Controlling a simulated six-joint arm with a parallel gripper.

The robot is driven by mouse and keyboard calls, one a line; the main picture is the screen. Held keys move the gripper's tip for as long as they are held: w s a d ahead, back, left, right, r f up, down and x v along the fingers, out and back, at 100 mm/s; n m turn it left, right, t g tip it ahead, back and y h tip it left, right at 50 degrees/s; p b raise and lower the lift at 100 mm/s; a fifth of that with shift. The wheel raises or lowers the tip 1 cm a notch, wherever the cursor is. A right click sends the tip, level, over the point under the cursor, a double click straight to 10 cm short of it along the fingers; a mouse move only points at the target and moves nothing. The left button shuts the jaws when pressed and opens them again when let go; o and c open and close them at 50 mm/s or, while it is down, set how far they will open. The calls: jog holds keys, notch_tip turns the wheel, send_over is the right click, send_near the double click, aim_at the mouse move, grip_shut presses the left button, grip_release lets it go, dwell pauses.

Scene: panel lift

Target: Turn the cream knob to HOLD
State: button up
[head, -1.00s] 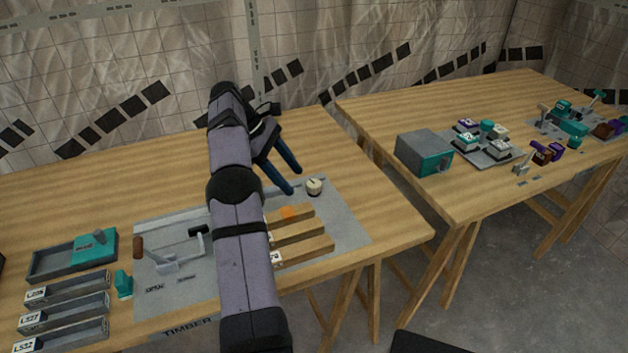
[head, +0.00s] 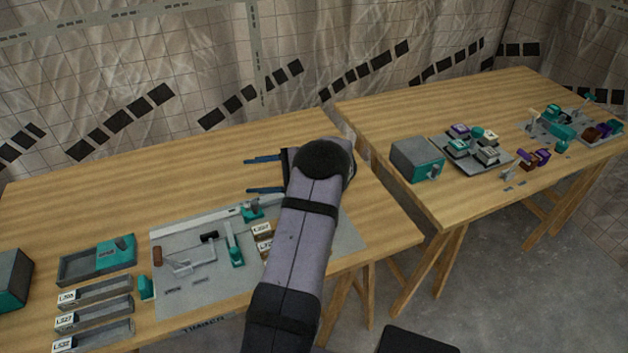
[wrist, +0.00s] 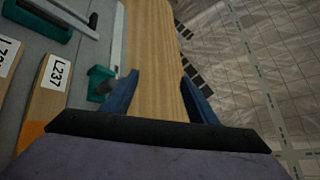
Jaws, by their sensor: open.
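The cream knob is not visible now; in the head view my arm covers the right part of the grey panel (head: 187,292) where it stood earlier. The wrist view does not show the knob either. My gripper (head: 250,175) is open and empty, its two blue fingers pointing left above the wooden table, behind the panel. In the wrist view the spread fingers of my gripper (wrist: 158,80) have bare table between them.
Wooden blocks (head: 261,229) with labels sit left of my arm; one labelled L237 (wrist: 48,88) shows in the wrist view. The table's back left is clear.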

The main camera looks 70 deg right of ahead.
jog(key=s+d+f+m+g+h+p, duration=0.1)
jog(key=s+f+m+h, duration=0.1)
jog(key=s+m, duration=0.4)
jog(key=s+d+f+m+g+h+p, duration=0.1)
jog(key=s+d+f+m+h+p, duration=0.1)
jog(key=s+m+h, duration=0.3)
jog(key=s+d+f+m+g+h+p, duration=0.2)
jog(key=s+f+m+h, duration=0.1)
jog(key=s+m, duration=0.4)
jog(key=shift+s+d+f+m+h, duration=0.15)
jog(key=shift+m+h, duration=0.1)
jog(key=shift+m, duration=0.3)
jog(key=shift+s+f+m+h, duration=0.15)
jog(key=shift+m+h, duration=0.1)
jog(key=shift+m, duration=0.3)
jog(key=shift+p+x, duration=1.2)
jog(key=shift+x, duration=2.6)
jog(key=shift+w, duration=0.1)
jog(key=c, duration=1)
